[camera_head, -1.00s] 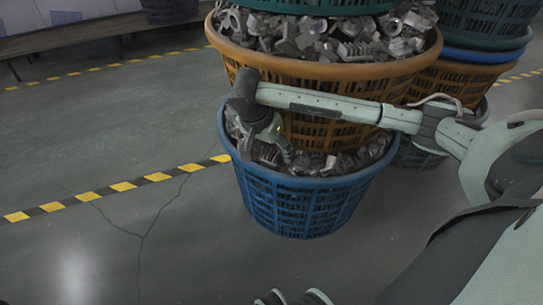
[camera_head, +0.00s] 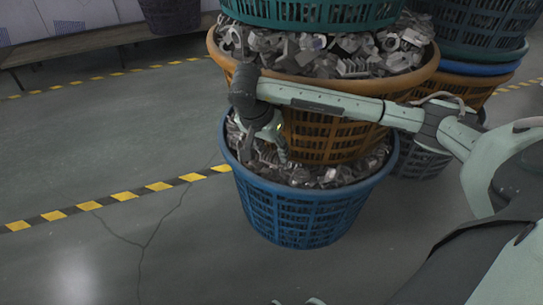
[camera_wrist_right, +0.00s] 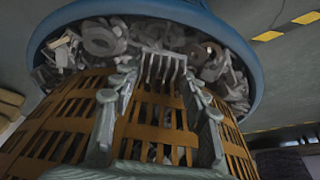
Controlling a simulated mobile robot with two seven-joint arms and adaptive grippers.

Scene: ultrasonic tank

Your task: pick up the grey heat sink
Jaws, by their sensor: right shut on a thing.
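The blue basket (camera_head: 300,212) on the floor holds a heap of grey metal parts. My right gripper (camera_head: 268,148) hangs over the left part of this heap, in front of the orange basket. In the right wrist view its two fingers are on either side of a grey finned heat sink (camera_wrist_right: 161,66), and the gripper (camera_wrist_right: 160,74) is shut on it. The heat sink's fins show between the fingertips, close to the other parts. In the head view the heat sink is too small to make out. My left gripper is not clearly seen.
An orange basket (camera_head: 325,140) full of metal parts stands above the blue one, close behind my gripper. A teal basket (camera_head: 312,12) is stacked on top. More baskets stand at the right. The floor on the left is open, crossed by yellow-black tape (camera_head: 110,196).

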